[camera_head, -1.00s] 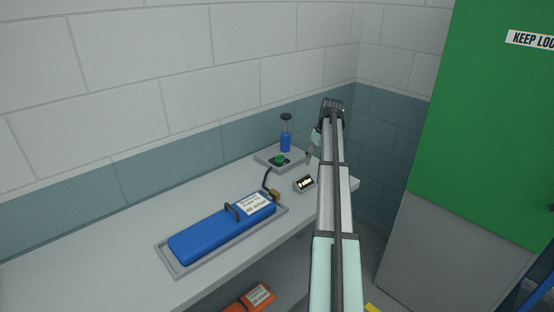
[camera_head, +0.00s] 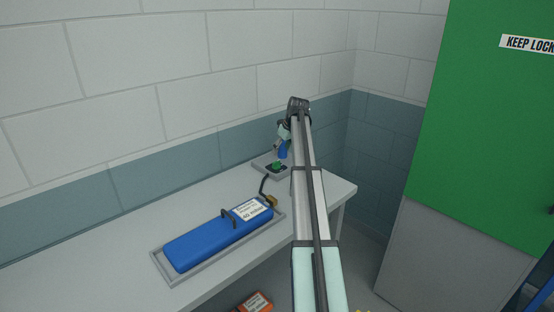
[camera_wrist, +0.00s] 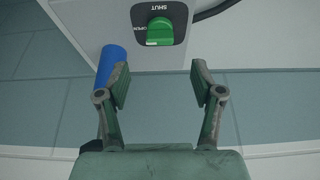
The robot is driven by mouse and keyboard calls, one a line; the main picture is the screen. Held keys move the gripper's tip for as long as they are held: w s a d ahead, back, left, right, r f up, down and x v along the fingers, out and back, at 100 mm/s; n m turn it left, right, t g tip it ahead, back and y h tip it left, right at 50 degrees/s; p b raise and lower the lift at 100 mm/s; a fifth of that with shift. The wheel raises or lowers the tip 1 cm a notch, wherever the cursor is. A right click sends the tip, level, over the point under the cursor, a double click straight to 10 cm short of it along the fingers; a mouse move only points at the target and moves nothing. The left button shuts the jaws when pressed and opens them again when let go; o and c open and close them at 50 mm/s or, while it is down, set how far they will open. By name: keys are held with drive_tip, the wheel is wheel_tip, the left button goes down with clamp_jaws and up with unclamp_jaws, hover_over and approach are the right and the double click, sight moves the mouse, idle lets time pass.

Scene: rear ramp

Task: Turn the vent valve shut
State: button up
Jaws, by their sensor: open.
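The vent valve is a green knob (camera_wrist: 160,31) on a black plate, with SHUT printed on one side and OPEN to its left in the wrist view; I cannot tell exactly where it points. In the head view the gripper is mostly hidden by my arm.
A blue cylinder (camera_wrist: 110,66) stands close to my left finger. A long blue case (camera_head: 205,240) lies in a grey tray (camera_head: 172,280) on the bench (camera_head: 110,262). A black hose runs to the valve base. A green cabinet (camera_head: 480,120) stands at the right.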

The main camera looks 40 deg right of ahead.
sight(276, 161)
drive_tip(key=p+x, duration=0.1)
drive_tip(key=x, duration=0.7)
drive_tip(key=shift+p, duration=0.3)
drive_tip(key=c, duration=1.1)
